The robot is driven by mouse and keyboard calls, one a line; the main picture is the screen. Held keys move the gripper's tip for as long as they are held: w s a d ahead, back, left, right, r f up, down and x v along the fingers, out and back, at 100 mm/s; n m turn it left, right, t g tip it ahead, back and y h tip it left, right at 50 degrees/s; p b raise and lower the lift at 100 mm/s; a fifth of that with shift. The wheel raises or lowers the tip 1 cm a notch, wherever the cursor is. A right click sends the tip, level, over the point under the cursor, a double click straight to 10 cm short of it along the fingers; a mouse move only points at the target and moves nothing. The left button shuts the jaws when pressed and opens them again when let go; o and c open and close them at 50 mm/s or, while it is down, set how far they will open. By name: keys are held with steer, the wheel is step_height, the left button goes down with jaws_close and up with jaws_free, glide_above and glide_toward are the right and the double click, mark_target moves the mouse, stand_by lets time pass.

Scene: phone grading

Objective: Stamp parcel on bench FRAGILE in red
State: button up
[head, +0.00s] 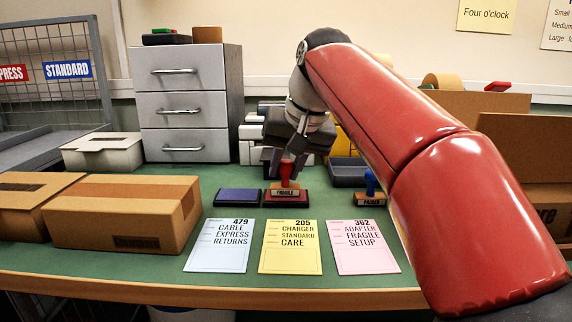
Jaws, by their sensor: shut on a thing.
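My gripper (288,158) is shut on the red handle of the FRAGILE stamp (285,191). The stamp is upright on or just above the red ink pad (303,198); I cannot tell if it touches. A dark blue ink pad (238,197) lies just left of it. A brown cardboard parcel (120,215) lies on the green bench (215,275) at the left, with a dark label patch on its near side. Another cardboard box (30,195) is beside it at the left edge.
A blue-handled stamp (370,190) stands right of the pads. Blue (218,258), yellow (290,260) and pink (362,260) cards lie along the front. Grey drawers (188,120), a white box (103,152) and a wire rack (55,85) stand behind. Open cartons (540,150) are at right, partly behind my arm.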

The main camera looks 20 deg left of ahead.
steer(key=shift+r+p, duration=1.3)
steer(key=shift+r, duration=0.1)
steer(key=shift+r+p, duration=0.35)
steer(key=shift+r, duration=1.7)
steer(key=shift+s, duration=0.1)
